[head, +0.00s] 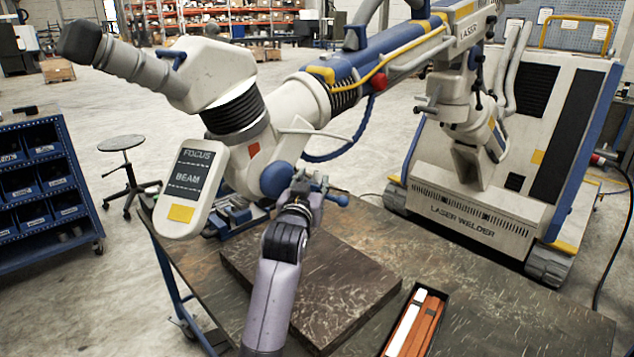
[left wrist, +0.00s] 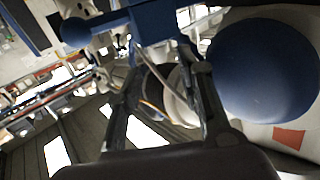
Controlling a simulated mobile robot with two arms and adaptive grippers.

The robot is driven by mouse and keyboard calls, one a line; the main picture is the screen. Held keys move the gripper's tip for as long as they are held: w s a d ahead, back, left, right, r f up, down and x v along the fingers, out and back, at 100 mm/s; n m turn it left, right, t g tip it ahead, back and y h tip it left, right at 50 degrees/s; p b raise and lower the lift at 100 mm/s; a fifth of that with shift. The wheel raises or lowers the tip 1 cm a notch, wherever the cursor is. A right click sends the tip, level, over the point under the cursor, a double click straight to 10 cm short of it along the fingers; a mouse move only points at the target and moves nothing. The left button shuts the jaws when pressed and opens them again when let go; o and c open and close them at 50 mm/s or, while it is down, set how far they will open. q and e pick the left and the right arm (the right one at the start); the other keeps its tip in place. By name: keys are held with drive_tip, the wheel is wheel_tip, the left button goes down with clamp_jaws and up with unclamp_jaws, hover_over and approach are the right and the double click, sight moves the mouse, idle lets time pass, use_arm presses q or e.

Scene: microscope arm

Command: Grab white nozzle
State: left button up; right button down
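The white microscope-like welding head (head: 225,90) hangs on its arm over the workbench. My left gripper (head: 309,182) is just below and right of the head's blue ball knob (head: 276,179). In the left wrist view, my left gripper (left wrist: 158,58) has its two fingers spread apart. A pale rounded part (left wrist: 180,95) shows between and behind the fingers; I cannot tell whether it is the white nozzle or whether the fingers touch it. The blue knob (left wrist: 265,70) is close beside the right finger. No nozzle is clearly recognisable in the head view. My right gripper is out of view.
A dark slab (head: 330,285) lies on the workbench (head: 470,300). A black tray (head: 441,296) holds white and orange bars at the front. The laser welder cabinet (head: 480,215) stands behind right. A stool (head: 122,143) and blue bin rack (head: 40,190) are at left.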

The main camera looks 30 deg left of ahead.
sight(316, 173)
use_arm(q)
drive_tip(key=shift+p+x, duration=0.35)
drive_tip(key=shift+x, duration=1.35)
drive_tip(key=shift+s, duration=0.1)
drive_tip(key=shift+c, duration=0.4)
clamp_jaws()
